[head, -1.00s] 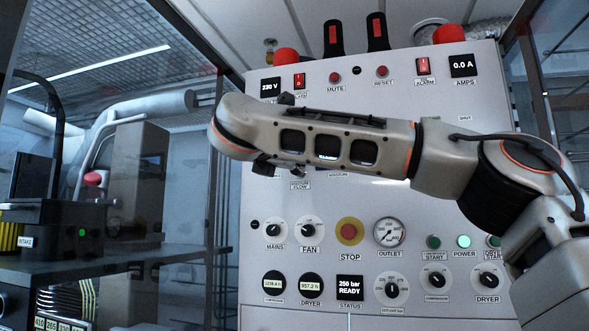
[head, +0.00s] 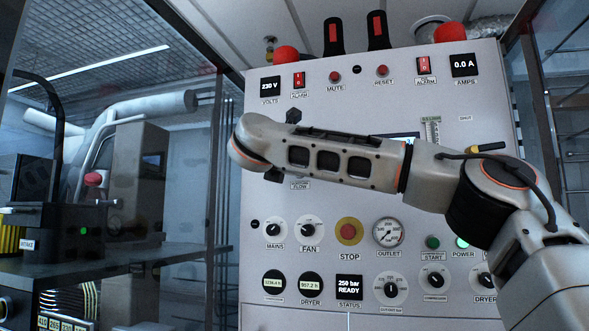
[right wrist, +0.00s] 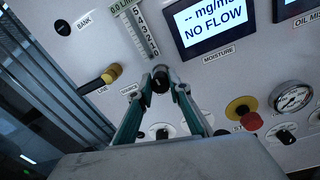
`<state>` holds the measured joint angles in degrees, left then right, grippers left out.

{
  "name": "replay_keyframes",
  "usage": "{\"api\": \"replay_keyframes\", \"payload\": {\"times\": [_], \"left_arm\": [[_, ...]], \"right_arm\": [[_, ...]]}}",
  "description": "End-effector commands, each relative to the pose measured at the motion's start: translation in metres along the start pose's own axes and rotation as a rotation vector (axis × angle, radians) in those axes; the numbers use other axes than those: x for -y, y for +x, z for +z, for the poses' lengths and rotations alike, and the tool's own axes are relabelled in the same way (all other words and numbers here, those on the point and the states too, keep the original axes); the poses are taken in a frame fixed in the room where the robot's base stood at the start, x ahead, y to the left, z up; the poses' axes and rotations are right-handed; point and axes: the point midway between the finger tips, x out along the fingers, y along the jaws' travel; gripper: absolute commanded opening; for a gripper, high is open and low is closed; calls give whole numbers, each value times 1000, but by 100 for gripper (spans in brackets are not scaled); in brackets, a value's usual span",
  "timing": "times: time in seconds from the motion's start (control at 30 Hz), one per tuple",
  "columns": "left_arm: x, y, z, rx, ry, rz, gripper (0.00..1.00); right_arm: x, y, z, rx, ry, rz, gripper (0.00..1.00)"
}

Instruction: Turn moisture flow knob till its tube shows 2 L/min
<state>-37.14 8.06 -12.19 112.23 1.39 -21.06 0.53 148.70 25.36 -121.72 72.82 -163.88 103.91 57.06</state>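In the right wrist view, a small black knob (right wrist: 160,82) stands out from the panel between the fingertips of my right gripper (right wrist: 162,84). One teal finger lies on each side of it; whether they press on it I cannot tell. Just above is a flow tube with a number scale (right wrist: 146,32) and a 0.0 L/min reading. Beside it, the moisture display (right wrist: 208,24) reads NO FLOW. My left gripper is out of view.
A yellow-tipped valve handle (right wrist: 112,74) sticks out just left of my fingers. A red stop button on a yellow collar (head: 349,231), an outlet gauge (head: 388,232) and several dials lie lower on the panel (head: 330,205). A dark shelf (head: 130,260) stands at the left.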

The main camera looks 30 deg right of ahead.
Motion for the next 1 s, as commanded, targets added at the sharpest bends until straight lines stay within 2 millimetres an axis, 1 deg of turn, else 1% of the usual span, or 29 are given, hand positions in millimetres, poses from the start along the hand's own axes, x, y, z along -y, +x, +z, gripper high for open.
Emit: {"api": "replay_keyframes", "payload": {"times": [0.27, 0.47, 0.67, 1.0], "left_arm": [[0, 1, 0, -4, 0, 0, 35], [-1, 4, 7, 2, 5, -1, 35], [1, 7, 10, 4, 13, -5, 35], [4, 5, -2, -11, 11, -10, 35]], "right_arm": [[0, 0, -1, -1, -23, 1, 0], [-1, 0, -2, -5, -112, 0, 0], [-2, 0, -1, -10, -272, -1, 0], [-3, -2, 3, -21, -594, -5, 0]]}}
